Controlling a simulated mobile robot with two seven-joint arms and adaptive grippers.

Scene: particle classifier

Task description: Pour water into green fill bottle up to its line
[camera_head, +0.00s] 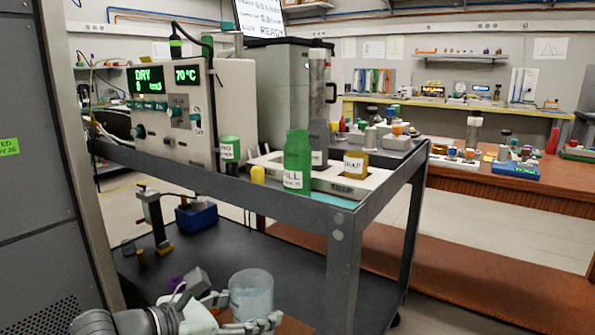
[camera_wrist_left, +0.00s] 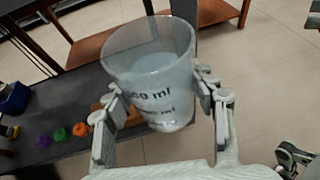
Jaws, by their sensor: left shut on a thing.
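The green fill bottle (camera_head: 297,160), with a white label reading "FILL", stands upright at the front edge of the cart's upper shelf. No fill line can be made out on it. My left gripper (camera_head: 246,323) is shut on a clear beaker (camera_head: 251,292), below and to the left of the bottle. In the left wrist view, the fingers (camera_wrist_left: 158,103) clasp the beaker (camera_wrist_left: 150,60) from both sides. It has printed ml marks and holds pale, cloudy-looking contents; the level is hard to tell. A grey gripper part, seemingly of my right arm (camera_wrist_left: 296,158), shows at the lower right corner.
A white tray (camera_head: 380,180) with a yellow bottle (camera_head: 354,165) and a tall cylinder (camera_head: 318,105) stands behind the green bottle. A small green-capped bottle (camera_head: 229,155) and an instrument box (camera_head: 190,110) are left. The lower shelf (camera_head: 215,250) and cart leg (camera_head: 342,265) are near the beaker.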

